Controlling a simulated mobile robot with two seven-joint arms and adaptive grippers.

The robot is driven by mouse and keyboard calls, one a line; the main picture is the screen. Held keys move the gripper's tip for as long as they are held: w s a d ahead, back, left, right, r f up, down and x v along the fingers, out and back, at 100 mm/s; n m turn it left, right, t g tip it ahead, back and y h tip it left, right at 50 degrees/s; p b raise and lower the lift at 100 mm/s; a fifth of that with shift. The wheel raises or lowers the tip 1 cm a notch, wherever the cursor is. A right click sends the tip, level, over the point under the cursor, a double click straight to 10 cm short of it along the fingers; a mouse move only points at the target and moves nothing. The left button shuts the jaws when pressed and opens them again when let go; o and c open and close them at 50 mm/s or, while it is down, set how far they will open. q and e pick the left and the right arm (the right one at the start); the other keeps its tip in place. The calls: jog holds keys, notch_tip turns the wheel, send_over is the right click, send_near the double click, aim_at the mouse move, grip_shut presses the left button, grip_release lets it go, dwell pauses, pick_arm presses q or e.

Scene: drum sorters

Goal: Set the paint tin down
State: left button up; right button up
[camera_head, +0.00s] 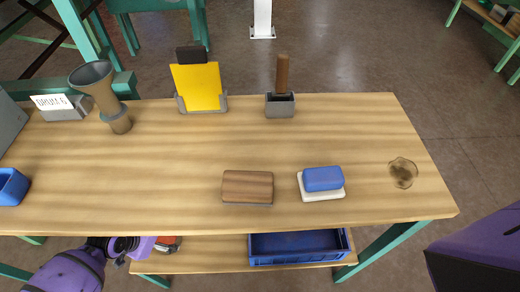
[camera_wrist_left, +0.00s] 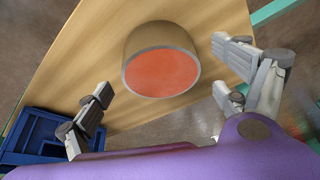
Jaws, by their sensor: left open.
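The paint tin (camera_wrist_left: 162,72) is a short tan-grey cylinder with an orange-red top. It rests on the wooden lower shelf (camera_wrist_left: 95,45). In the head view only a small red part of the tin (camera_head: 169,241) shows below the table's front edge. My left gripper (camera_wrist_left: 164,82) is open, its fingers spread to either side of the tin, with gaps visible between them and it. In the head view my left arm comes in at the lower left. My right gripper is out of view; only a purple part of my arm shows at the lower right.
A blue crate (camera_head: 299,261) stands on the lower shelf, right of the tin. The wooden tabletop (camera_head: 200,150) above carries a wooden block (camera_head: 247,187), a blue sponge-like block (camera_head: 323,179), a funnel-like holder (camera_head: 98,88) and a yellow board (camera_head: 197,86).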

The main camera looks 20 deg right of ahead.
pick_arm(q)
jog(key=p+v, duration=0.1)
jog(key=v, duration=0.3)
jog(key=shift+s+a+r, duration=0.1)
jog(key=shift+r, duration=0.3)
jog(key=s+d+n+t+h, duration=0.1)
jog(key=s+d, duration=0.3)
jog(key=s, duration=0.3)
jog(key=s+d+f+n+h, duration=0.1)
jog(key=s+d, duration=0.2)
jog(key=s, duration=0.4)
jog(key=s+d+n+t+h, duration=0.1)
jog(key=s+d, duration=0.3)
jog(key=s, duration=0.2)
jog(key=s+a+r+n+y, duration=0.1)
jog(key=s+a+n+y, duration=0.2)
jog(key=s+a, duration=0.3)
jog(key=s+a+r+n+t+y, duration=0.1)
jog(key=s+a+r+n+y, duration=0.1)
jog(key=s+a, duration=0.5)
jog(key=s+n+y, duration=0.1)
jog(key=s, duration=0.5)
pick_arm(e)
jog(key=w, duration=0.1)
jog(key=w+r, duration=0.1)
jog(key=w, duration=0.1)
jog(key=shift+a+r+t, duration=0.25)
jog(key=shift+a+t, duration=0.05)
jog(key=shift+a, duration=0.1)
